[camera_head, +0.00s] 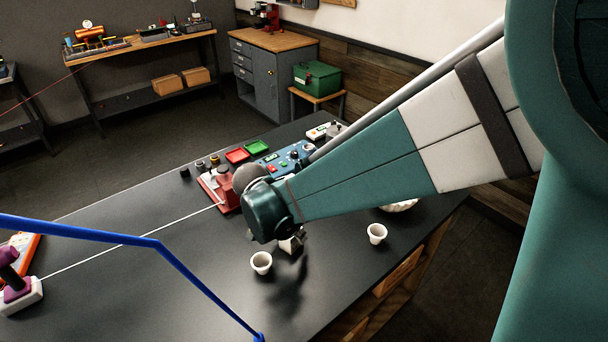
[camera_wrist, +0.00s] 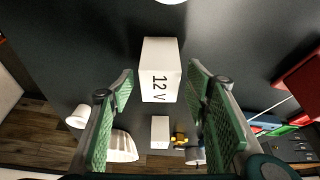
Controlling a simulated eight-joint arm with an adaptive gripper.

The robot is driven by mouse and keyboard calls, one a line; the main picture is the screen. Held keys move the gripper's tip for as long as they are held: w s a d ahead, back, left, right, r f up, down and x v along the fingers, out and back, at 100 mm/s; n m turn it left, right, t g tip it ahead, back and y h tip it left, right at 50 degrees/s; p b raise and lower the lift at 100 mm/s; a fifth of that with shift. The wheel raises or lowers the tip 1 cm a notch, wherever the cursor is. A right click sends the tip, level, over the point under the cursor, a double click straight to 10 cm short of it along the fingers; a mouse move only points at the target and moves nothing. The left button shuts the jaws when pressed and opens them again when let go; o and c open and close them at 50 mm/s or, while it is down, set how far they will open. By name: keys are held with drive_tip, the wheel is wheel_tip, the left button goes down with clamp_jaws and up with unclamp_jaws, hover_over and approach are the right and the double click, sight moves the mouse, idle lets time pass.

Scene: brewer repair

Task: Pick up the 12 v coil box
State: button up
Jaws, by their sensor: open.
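The 12 V coil box (camera_wrist: 160,72) is a white box marked "12 V" in the wrist view. It stands on the dark tabletop between and beyond my gripper's (camera_wrist: 163,80) two green-padded fingers. My gripper is open, with a clear gap between each finger and the box. In the head view my wrist hangs over the worktable (camera_head: 180,285). There a small pale shape (camera_head: 289,245) shows just below the wrist, partly hidden; I cannot tell for sure whether it is the box.
White cups (camera_head: 261,263) (camera_head: 377,233) stand near my wrist. A red machine (camera_head: 217,190) and a blue control panel (camera_head: 288,158) stand behind it. A smaller white box (camera_wrist: 160,132), brass part (camera_wrist: 180,138) and fluted white bowl (camera_wrist: 122,147) lie nearby. A blue bar (camera_head: 175,262) crosses the front left.

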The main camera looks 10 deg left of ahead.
drive_tip(key=shift+w+d+f, duration=0.1)
drive_tip(key=shift+f, duration=0.3)
drive_tip(key=c, duration=1.1)
drive_tip(key=shift+r, duration=0.15)
drive_tip(key=shift+r+p, duration=0.6)
drive_tip(key=shift+r, duration=4.3)
